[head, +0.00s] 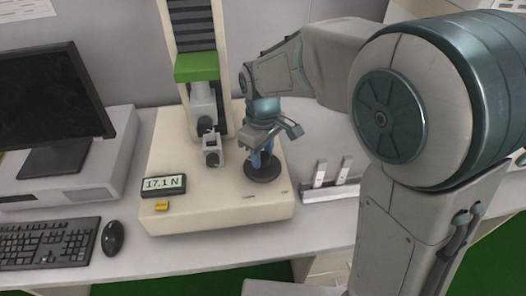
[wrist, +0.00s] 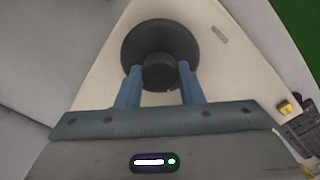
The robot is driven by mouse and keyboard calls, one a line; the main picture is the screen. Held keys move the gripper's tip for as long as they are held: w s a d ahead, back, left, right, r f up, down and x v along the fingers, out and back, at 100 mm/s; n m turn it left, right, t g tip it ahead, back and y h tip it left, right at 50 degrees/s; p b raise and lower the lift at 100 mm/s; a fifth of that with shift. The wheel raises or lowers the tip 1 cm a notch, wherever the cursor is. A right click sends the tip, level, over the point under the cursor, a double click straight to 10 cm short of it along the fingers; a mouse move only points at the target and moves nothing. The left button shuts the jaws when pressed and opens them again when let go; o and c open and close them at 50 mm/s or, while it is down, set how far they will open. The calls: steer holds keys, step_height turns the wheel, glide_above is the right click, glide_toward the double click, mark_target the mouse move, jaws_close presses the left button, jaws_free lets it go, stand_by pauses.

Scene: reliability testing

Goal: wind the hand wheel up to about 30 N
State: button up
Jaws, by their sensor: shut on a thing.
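The hand wheel (head: 263,172) is a dark disc on the right of the cream test stand's base (head: 215,215). In the wrist view the hand wheel (wrist: 143,38) shows as a black disc with a raised round hub (wrist: 160,72). My gripper (head: 262,160) reaches down onto it from above. In the wrist view the blue fingers of my gripper (wrist: 160,78) stand on either side of the hub and are shut on it. The display (head: 163,185) at the base's front left reads 17.1 N. The exact contact at the fingertips is partly hidden.
The stand's column carries a green crosshead (head: 197,67) above two grey grips (head: 212,150). A yellow button (head: 161,205) is below the display. A monitor (head: 55,100), keyboard (head: 45,242) and mouse (head: 113,237) are at left. A rack with white specimens (head: 332,180) is at right.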

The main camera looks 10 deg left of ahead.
mark_target(263, 156)
steer(key=shift+m+p, duration=0.4)
steer(key=shift+m, duration=2.1)
steer(key=o, duration=1)
steer(key=shift+r, duration=0.1)
step_height(263, 156, up, 14)
steer(key=shift+p, duration=0.35)
steer(key=shift+f, duration=0.2)
